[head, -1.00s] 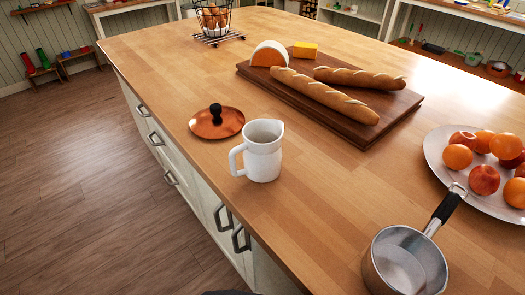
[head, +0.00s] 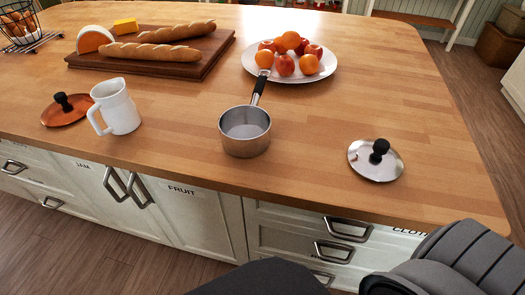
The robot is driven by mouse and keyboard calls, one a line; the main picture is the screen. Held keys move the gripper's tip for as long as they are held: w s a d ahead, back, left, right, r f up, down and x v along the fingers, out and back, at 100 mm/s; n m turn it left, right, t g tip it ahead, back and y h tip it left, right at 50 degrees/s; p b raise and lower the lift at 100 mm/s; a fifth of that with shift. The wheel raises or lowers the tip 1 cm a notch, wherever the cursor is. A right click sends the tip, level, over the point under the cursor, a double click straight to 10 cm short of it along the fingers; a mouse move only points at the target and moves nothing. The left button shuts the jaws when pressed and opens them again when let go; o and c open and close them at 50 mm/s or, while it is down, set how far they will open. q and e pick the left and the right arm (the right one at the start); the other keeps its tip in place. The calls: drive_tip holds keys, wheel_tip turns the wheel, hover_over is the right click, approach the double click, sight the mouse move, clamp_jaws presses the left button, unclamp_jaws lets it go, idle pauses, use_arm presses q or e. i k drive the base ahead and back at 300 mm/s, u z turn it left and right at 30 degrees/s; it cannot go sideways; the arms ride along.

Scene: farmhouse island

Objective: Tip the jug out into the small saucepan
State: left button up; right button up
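The white jug (head: 119,107) stands upright on the wooden island top at the left, its handle toward the left. The small steel saucepan (head: 245,141) stands to its right near the front edge. Its black handle points to the back, and no lid is on it. The jug's contents are hidden; the saucepan's inside looks bare. Dark grey parts of my arms show at the bottom edge and bottom right. Neither gripper can be made out in the head view.
A copper lid (head: 62,114) lies left of the jug, and a steel lid (head: 364,161) lies right of the saucepan. Behind are a plate of fruit (head: 256,73), a bread board (head: 203,73) and a wire basket (head: 35,23). The counter between jug and saucepan is clear.

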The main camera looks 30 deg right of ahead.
sight(120, 116)
drive_tip(key=k, duration=0.25)
drive_tip(key=u, duration=0.8)
drive_tip(key=i, duration=0.65)
drive_tip(key=z, duration=1.95)
drive_tip(key=i, duration=0.5)
